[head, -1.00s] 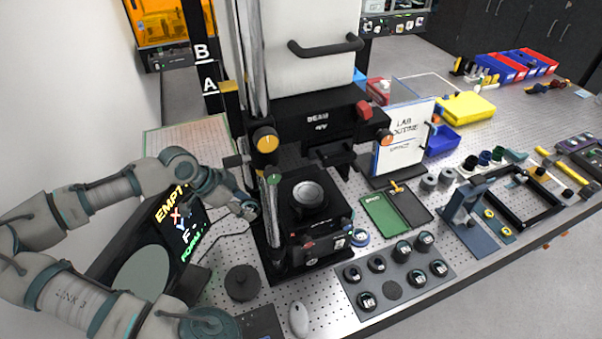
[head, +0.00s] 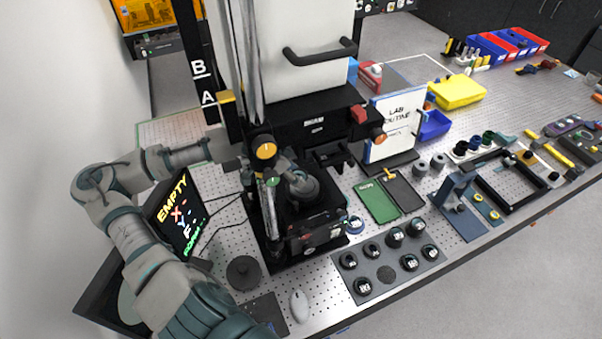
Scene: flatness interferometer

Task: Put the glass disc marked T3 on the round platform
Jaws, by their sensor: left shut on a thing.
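My left arm comes in from the left and passes behind the instrument's upright column. My left gripper (head: 300,185) is over the round platform area of the black instrument (head: 318,228), low beneath the dark head. It is shut on what seems to be a glass disc; the gripper's own body hides the disc, and no T3 mark can be read. The gripper also covers most of the platform, so I cannot tell whether the disc touches it. My right gripper is out of view.
A dark tray (head: 410,282) holds several round discs with unreadable labels and one flat, empty-looking round spot (head: 386,274). The column with an orange knob (head: 264,150) stands close to my arm. The screen (head: 180,215) reads EMPTY.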

